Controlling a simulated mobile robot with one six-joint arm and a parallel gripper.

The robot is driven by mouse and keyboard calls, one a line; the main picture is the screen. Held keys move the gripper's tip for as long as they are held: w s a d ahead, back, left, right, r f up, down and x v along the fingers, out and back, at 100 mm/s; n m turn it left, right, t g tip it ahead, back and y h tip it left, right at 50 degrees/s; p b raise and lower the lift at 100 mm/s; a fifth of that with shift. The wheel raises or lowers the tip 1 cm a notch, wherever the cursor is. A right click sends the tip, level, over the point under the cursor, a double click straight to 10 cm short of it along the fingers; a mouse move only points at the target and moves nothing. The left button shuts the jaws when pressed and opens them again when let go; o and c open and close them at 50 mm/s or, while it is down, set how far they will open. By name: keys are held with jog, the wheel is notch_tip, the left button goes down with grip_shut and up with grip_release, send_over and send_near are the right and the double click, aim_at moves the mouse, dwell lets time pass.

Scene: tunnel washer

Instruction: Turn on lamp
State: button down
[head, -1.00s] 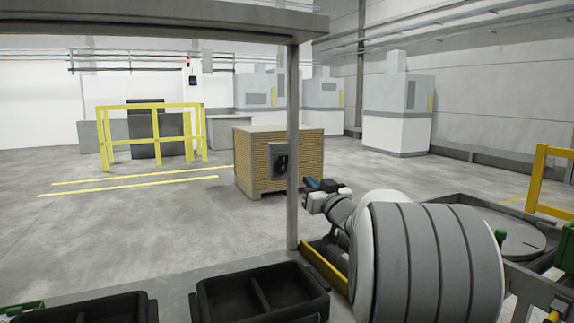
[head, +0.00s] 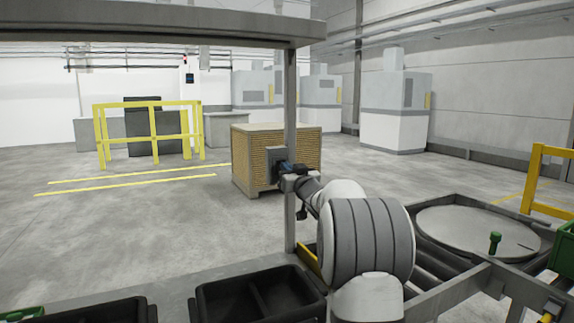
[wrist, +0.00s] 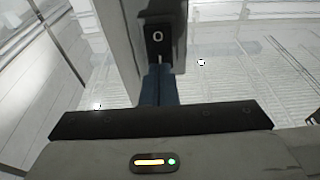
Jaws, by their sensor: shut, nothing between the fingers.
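A grey switch box (head: 272,158) is on the upright grey post (head: 291,100) in the head view, partly hidden by my gripper. In the wrist view a black switch (wrist: 158,42) with a white ring mark sits on a grey surface. My gripper (head: 286,168) is shut, with nothing in it, close in front of the box. In the wrist view its blue fingers (wrist: 160,68) point at the lower part of the switch and hide its lower edge. I cannot tell whether they touch it. I cannot identify the lamp in these frames.
Dark bins (head: 258,298) stand at the front. A grey overhead beam (head: 150,30) crosses the top. A tan block (head: 300,155) stands behind the post. A round grey table (head: 480,232) with a green knob (head: 494,241) is at right. Open floor lies to the left.

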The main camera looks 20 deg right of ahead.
jog(key=shift+w+r, duration=0.15)
jog(key=shift+w, duration=0.3)
jog(key=r+p, duration=0.1)
jog(key=p, duration=0.2)
jog(key=shift+w+g, duration=0.2)
jog(key=shift+g, duration=0.1)
jog(key=shift+f, duration=0.4)
jog(key=s+r+b, duration=0.1)
jog(key=s+r, duration=0.2)
jog(key=s, duration=1)
jog(key=shift+s+d, duration=0.2)
jog(key=shift+s, duration=0.15)
